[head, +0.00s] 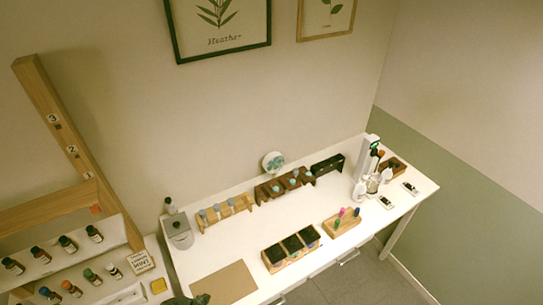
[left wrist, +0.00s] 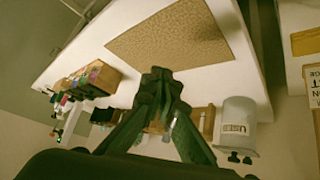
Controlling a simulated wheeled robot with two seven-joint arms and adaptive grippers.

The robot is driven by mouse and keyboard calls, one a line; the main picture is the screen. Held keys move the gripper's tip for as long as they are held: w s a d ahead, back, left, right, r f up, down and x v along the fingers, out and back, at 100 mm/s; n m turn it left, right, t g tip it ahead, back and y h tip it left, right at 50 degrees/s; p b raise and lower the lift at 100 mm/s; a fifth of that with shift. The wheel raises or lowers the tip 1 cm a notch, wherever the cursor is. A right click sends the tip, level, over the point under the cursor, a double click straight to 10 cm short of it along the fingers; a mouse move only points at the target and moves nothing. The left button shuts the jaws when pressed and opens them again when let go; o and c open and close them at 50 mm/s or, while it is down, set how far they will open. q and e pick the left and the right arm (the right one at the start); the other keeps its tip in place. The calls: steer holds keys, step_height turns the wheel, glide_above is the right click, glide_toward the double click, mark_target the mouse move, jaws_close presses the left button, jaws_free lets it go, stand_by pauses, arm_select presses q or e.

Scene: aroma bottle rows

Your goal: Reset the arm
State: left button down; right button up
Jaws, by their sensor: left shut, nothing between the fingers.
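My left gripper (head: 188,300) shows only as a dark shape at the bottom edge of the head view, by the front left of the white table (head: 215,253). In the left wrist view my left gripper (left wrist: 162,78) has its dark fingertips together, with nothing seen between them. There it appears in front of the table, just below the brown mat (left wrist: 175,38) in the picture. My right gripper is in neither view.
A brown mat (head: 224,283) lies at the table's front left. A grey canister (head: 178,232), wooden bottle racks (head: 226,212), a box of dark-topped items (head: 291,249) and a white device (head: 364,160) stand around it. A bottle shelf (head: 62,258) is at left.

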arm_select(q)
steer(key=s+a+f+n+g+y, duration=0.2)
steer(key=s+a, duration=0.4)
steer(key=s+a+f+n+g+y, duration=0.1)
steer(key=s+a+f+n+y, duration=0.15)
steer(key=s+a, duration=0.35)
step_height(320, 180, down, 38)
steer(key=s+d+m+g+b, duration=0.1)
steer(key=s+g+b, duration=0.1)
steer(key=b, duration=0.6)
steer(key=s+f+b, duration=0.3)
steer(key=s+f, duration=0.6)
steer(key=f, duration=0.2)
steer(key=s+f+g+b, duration=0.1)
steer(key=s+f+b, duration=0.2)
steer(key=s+f, duration=0.7)
step_height(320, 180, down, 3)
steer(key=shift+r+m+b, duration=0.2)
steer(key=shift+m+b, duration=0.15)
